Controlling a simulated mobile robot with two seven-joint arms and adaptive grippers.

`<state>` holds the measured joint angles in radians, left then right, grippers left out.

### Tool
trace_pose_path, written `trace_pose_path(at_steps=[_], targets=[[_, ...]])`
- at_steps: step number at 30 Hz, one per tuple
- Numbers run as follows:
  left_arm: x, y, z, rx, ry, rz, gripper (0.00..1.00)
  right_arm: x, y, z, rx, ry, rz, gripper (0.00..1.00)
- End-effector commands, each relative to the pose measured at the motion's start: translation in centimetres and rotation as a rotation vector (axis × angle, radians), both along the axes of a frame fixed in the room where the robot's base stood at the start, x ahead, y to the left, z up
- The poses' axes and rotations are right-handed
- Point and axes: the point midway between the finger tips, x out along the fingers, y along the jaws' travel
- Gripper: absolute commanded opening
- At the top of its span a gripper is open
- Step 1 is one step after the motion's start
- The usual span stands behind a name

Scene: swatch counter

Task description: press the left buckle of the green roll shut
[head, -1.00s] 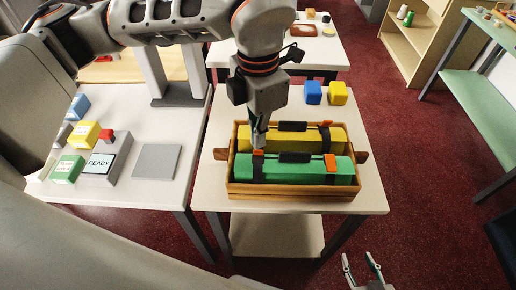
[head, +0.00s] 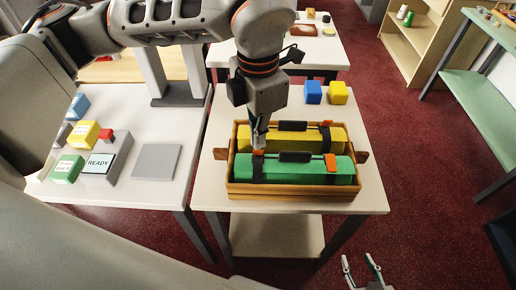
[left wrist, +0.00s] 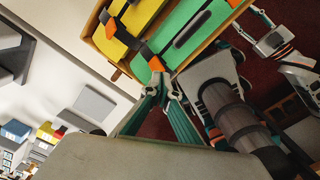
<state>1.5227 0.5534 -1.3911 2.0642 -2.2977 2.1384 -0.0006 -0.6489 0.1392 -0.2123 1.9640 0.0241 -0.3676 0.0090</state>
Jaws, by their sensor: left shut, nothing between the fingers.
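The green roll (head: 300,171) lies in the front of a wooden tray (head: 292,196), with two dark straps around it and a black handle on top. Its left buckle (head: 258,153) shows a little orange under my left gripper (head: 258,147). My left gripper is shut and empty, pointing down with its tips at this buckle. In the left wrist view the orange buckle (left wrist: 156,64) is just beyond the fingertips; I cannot tell whether it is latched. The right buckle (head: 330,161) is orange and in plain view. My right gripper (head: 362,268) is open and empty, low in front of the table.
A yellow roll (head: 312,138) lies behind the green one in the tray. Blue (head: 313,92) and yellow (head: 338,92) blocks stand behind the tray. On the left table are a READY display (head: 99,163), coloured blocks and a grey plate (head: 156,161).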

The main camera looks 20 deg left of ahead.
Motion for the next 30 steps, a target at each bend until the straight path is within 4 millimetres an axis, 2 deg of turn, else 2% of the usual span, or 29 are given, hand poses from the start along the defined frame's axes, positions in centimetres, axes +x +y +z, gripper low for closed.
trace_pose_path(at_steps=[13,30], targets=[[0.0,0.0,-1.8,0.000,0.001,0.000,0.00,-0.4,0.0,-1.6,0.000,0.012,0.000,0.40],[-0.1,0.0,-2.6,0.000,0.000,0.000,0.00,-0.7,0.0,-2.4,-0.001,0.021,0.000,0.40]])
